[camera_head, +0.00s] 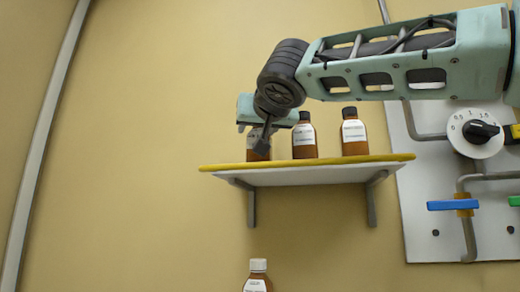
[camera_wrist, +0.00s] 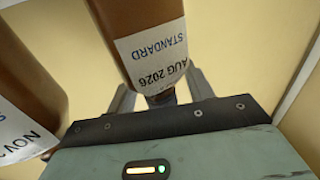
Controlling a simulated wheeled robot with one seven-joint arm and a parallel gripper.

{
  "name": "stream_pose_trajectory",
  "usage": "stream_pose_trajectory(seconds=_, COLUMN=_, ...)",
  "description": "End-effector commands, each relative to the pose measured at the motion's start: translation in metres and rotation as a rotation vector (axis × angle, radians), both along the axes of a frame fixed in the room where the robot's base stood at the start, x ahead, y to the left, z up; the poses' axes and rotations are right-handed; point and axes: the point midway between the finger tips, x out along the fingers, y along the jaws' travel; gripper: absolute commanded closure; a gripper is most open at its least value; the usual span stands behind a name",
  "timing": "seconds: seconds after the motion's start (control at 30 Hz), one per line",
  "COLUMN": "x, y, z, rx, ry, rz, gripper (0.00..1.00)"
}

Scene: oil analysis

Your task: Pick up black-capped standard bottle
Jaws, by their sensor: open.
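A brown bottle (camera_wrist: 115,18) labelled "STANDARD" and "AUG 2026" fills the upper middle of the wrist view, its label upside down there. Its narrow neck end lies between the fingers of my gripper (camera_wrist: 161,92), which are apart. Contact cannot be told, and the cap is mostly hidden. In the head view my gripper (camera_head: 264,140) is in front of the leftmost bottle (camera_head: 255,155) on the shelf and hides its top. A middle bottle (camera_head: 304,138) and a right bottle (camera_head: 355,135), both brown with dark caps and white labels, stand upright beside it.
The wall shelf (camera_head: 290,176) has a yellow edge and grey brackets. A white-capped bottle (camera_head: 258,276) stands below it. A panel with a dial (camera_head: 476,133) and a blue valve handle (camera_head: 453,205) is at right. A neighbouring bottle (camera_wrist: 30,75) is close at left in the wrist view.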

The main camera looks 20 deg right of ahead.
Motion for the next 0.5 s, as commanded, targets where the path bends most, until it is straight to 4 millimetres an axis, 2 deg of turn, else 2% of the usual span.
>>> stream_pose_trajectory(seconds=0.1, x=0.0000, y=0.0002, z=-0.0004, rx=0.000, ry=0.000, rz=0.000, gripper=0.48)
stream_pose_trajectory(seconds=0.13, x=0.0000, y=0.0001, z=-0.0004, rx=0.000, ry=0.000, rz=0.000, gripper=0.51)
stream_pose_trajectory(seconds=0.3, x=0.0002, y=0.0001, z=-0.0005, rx=0.000, ry=0.000, rz=0.000, gripper=0.98)
stream_pose_trajectory(seconds=0.5, x=0.0001, y=-0.0001, z=0.0000, rx=0.000, ry=0.000, rz=0.000, gripper=1.00)
